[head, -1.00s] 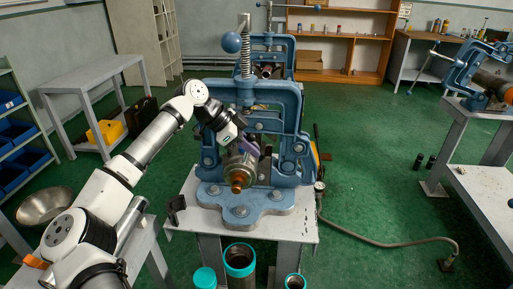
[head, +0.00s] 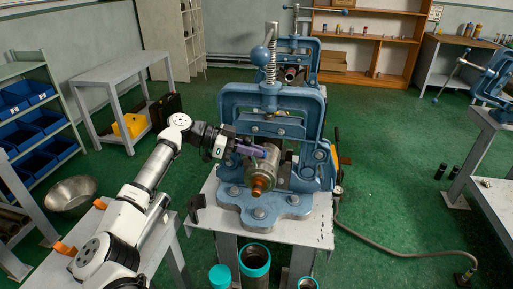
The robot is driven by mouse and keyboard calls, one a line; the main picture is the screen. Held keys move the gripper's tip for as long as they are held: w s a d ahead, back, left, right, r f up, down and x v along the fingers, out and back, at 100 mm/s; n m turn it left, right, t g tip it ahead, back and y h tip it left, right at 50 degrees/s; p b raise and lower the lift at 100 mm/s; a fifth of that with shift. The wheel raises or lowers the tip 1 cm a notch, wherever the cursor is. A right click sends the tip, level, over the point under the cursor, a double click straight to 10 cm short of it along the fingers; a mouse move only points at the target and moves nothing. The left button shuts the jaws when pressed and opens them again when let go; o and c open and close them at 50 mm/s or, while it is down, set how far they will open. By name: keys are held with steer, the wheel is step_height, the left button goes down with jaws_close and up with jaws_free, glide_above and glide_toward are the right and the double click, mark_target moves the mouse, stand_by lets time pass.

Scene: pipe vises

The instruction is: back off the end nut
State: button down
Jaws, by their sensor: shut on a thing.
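In the head view a steel cylindrical fitting sits in the blue pipe vise (head: 226,120), with its near end facing me. The end nut (head: 262,173) appears as the wide metal ring at that end, with a copper-coloured stub (head: 257,187) sticking out of its middle. My gripper (head: 264,153) comes in from the left, nearly level, with purplish parts at its tip. It is shut at the upper side of the nut. The fingers and the frame hide the exact contact.
The vise stands on a pale bench (head: 312,226). A black bracket (head: 196,208) is at the bench's left edge. Teal-rimmed pipes (head: 255,258) stand below in front. A second vise is behind, and a hose (head: 400,249) lies on the floor at right.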

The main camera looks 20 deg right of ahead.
steer(key=shift+w+a+h, duration=0.1)
steer(key=shift+w+h, duration=0.15)
steer(key=shift+h, duration=0.05)
stand_by(0.5)
steer(key=c, duration=1.5)
jaws_free()
steer(key=shift+f, duration=0.15)
steer(key=shift+w+a, duration=0.2)
steer(key=shift+a, duration=0.25)
steer(key=b+v, duration=0.3)
steer(key=v, duration=0.9)
steer(key=shift+a+r, duration=0.3)
steer(key=shift+w, duration=0.1)
